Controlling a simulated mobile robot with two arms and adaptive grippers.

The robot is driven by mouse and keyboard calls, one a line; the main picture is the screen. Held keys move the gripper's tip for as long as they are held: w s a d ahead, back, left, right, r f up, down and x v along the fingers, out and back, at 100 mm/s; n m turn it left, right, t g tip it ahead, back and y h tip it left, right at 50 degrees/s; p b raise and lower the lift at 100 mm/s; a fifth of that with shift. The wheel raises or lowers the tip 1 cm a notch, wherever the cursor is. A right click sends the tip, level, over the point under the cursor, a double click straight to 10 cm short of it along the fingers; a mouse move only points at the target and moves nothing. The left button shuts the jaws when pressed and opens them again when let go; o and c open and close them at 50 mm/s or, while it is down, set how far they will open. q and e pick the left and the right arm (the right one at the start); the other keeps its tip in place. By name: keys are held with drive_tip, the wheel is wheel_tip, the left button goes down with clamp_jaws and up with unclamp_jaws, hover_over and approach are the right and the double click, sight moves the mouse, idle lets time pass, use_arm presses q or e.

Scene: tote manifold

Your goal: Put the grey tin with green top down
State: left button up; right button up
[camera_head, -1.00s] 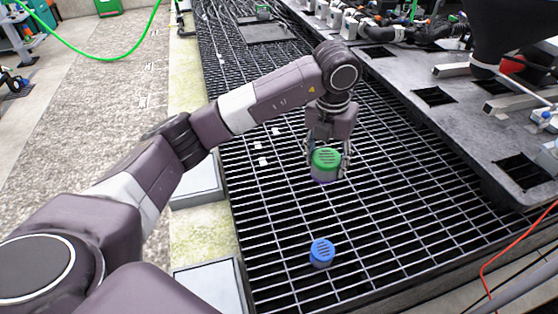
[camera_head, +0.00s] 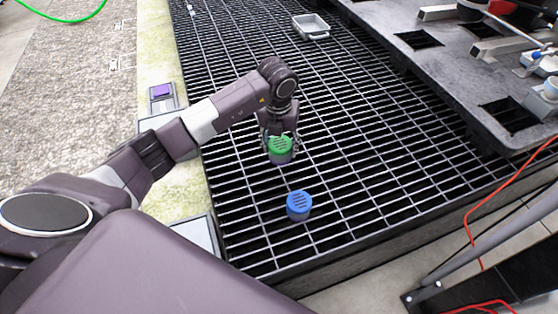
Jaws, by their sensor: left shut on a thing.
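The grey tin with green top (camera_head: 280,151) is upright between the fingers of my left gripper (camera_head: 279,143), which is shut on it. The tin is over the black grating (camera_head: 330,150); I cannot tell whether its base touches the bars. A similar tin with a blue top (camera_head: 299,206) stands on the grating, nearer to me and a little to the right. My right gripper is not in view.
A grey tray (camera_head: 311,27) lies on the grating at the back. A dark raised bench (camera_head: 440,60) with square holes runs along the right. A purple-topped item (camera_head: 162,92) sits on the pale ledge at left. The grating around the tins is clear.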

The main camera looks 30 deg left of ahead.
sight(279, 146)
use_arm(q)
wheel_tip(279, 146, down, 7)
drive_tip(key=shift+b, duration=0.4)
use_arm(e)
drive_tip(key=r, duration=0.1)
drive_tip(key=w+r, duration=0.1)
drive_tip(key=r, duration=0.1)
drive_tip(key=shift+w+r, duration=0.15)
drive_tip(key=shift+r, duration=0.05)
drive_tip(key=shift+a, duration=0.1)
use_arm(q)
drive_tip(key=shift+f, duration=0.1)
drive_tip(key=o, duration=1.2)
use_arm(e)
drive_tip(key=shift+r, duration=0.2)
use_arm(q)
drive_tip(key=shift+r, duration=0.25)
drive_tip(key=r, duration=0.4)
drive_tip(key=s+r+p, duration=0.1)
drive_tip(key=r, duration=0.6)
drive_tip(key=shift+s+d+r+p, duration=0.25)
drive_tip(key=shift+r+p, duration=0.15)
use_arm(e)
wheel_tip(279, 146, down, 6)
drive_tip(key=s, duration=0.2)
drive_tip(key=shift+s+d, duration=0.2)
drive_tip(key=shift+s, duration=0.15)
